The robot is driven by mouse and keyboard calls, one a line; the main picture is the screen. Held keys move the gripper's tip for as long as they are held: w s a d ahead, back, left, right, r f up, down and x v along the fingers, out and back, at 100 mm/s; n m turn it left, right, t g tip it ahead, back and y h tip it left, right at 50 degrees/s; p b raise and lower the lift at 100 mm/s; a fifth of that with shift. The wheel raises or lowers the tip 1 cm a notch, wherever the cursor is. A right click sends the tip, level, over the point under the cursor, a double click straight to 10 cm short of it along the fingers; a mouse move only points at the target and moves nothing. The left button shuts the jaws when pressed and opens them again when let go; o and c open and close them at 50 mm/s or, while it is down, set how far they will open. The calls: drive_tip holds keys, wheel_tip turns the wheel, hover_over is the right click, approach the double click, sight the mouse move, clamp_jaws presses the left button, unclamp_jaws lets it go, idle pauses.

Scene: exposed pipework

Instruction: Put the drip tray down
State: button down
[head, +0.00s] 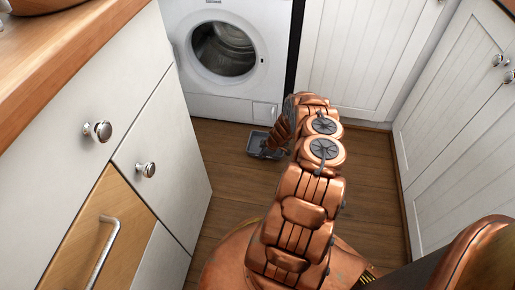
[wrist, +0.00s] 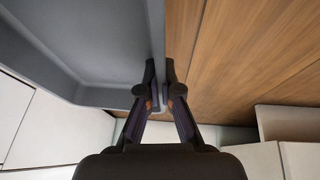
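The drip tray (head: 258,150) is a shallow grey tray, low near the wooden floor in front of the washing machine. In the wrist view the tray (wrist: 95,45) fills the upper left, with its straight rim running up the middle. My gripper (wrist: 160,88) has one finger on each side of that rim and is shut on it. In the head view my gripper (head: 281,134) is at the tray's right side, and my arm hides part of that side. I cannot tell whether the tray touches the floor.
A white washing machine (head: 226,52) stands behind the tray. White drawers (head: 152,140) under a wooden worktop (head: 55,45) are on the left. White cupboard doors (head: 462,120) close off the right. Bare wooden floor (head: 225,178) lies in front of the tray.

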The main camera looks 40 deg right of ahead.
sight(258, 144)
drive_tip(key=shift+w+d+f+b, duration=0.15)
drive_tip(key=shift+w+d+b, duration=0.5)
drive_tip(key=shift+w, duration=0.6)
drive_tip(key=shift+w+d+f+b, duration=0.1)
drive_tip(key=shift+w+d+b, duration=0.55)
drive_tip(key=shift+w, duration=0.55)
drive_tip(key=shift+w+d+f+b, duration=0.15)
drive_tip(key=shift+w+d+b, duration=0.5)
drive_tip(key=shift+w, duration=0.6)
drive_tip(key=shift+w+d, duration=0.1)
drive_tip(key=shift+d, duration=0.1)
drive_tip(key=shift+w+d+f, duration=0.1)
drive_tip(key=shift+f, duration=0.2)
wheel_tip(258, 144, down, 3)
drive_tip(key=shift+b, duration=1.1)
drive_tip(key=shift+r, duration=0.1)
drive_tip(key=c, duration=1.8)
unclamp_jaws()
drive_tip(key=o, duration=0.5)
